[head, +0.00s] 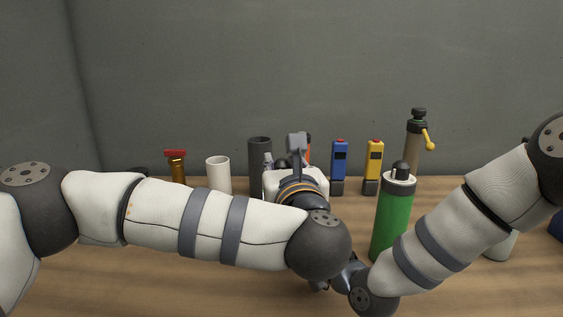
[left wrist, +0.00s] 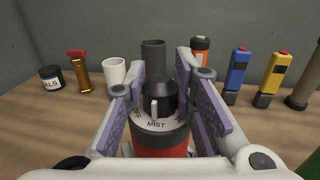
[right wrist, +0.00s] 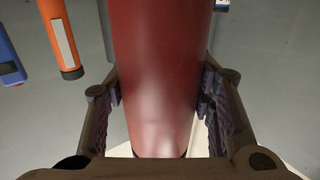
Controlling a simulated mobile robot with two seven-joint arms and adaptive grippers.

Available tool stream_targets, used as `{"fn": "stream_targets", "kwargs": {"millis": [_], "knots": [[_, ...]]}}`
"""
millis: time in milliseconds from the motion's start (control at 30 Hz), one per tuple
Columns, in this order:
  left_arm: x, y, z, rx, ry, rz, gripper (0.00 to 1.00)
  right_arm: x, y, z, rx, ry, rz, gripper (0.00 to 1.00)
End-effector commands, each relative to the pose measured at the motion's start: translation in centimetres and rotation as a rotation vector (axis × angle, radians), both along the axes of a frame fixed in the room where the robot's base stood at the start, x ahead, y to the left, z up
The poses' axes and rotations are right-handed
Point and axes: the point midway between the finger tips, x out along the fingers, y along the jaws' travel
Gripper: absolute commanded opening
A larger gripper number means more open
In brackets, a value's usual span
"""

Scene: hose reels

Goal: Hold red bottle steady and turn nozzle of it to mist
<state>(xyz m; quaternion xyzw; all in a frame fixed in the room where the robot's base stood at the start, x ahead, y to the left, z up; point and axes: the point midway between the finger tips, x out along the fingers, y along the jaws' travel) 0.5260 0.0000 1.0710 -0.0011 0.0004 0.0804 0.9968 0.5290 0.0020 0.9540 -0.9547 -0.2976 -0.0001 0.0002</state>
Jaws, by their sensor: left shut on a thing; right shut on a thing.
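The red bottle (right wrist: 160,75) fills the middle of the right wrist view, between the fingers of my right gripper (right wrist: 160,88), which is shut on its body. In the left wrist view its red body (left wrist: 160,146) shows below a white ring (left wrist: 158,125) marked MIST. The black nozzle (left wrist: 168,103) above the ring has a pale pointer standing close above that word. My left gripper (left wrist: 160,80) is shut on the nozzle, a finger on each side. In the head view my left wrist and forearm hide the bottle.
A green bottle (head: 391,220) stands close to my right forearm. Behind stand a brass nozzle with red top (head: 176,168), a white cup (head: 218,175), a dark grey cylinder (head: 260,160), blue (head: 339,165) and yellow (head: 373,165) devices, and a tall sprayer (head: 413,145).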

Motion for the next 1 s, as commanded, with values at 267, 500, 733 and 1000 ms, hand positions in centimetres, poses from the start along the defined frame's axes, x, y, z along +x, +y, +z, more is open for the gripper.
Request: {"fn": "stream_targets", "kwargs": {"millis": [267, 500, 733, 1000], "knots": [[0.05, 0.12, 0.0, 0.001, -0.001, 0.1, 0.0, -0.1, 0.08, -0.09, -0.002, 0.001, 0.003, 0.12], [0.0, 0.15, 0.01, 0.001, 0.0, 0.122, 0.0, -0.1, 0.06, -0.1, -0.002, 0.001, 0.003, 0.12], [0.0, 0.14, 0.0, 0.001, 0.0, 0.121, 0.0, -0.08, 0.04, -0.1, -0.001, 0.002, 0.002, 0.12], [-0.01, 0.09, -0.01, 0.001, 0.0, 0.119, 0.46, -0.06, 0.02, -0.1, -0.001, 0.002, 0.001, 0.12]]}}
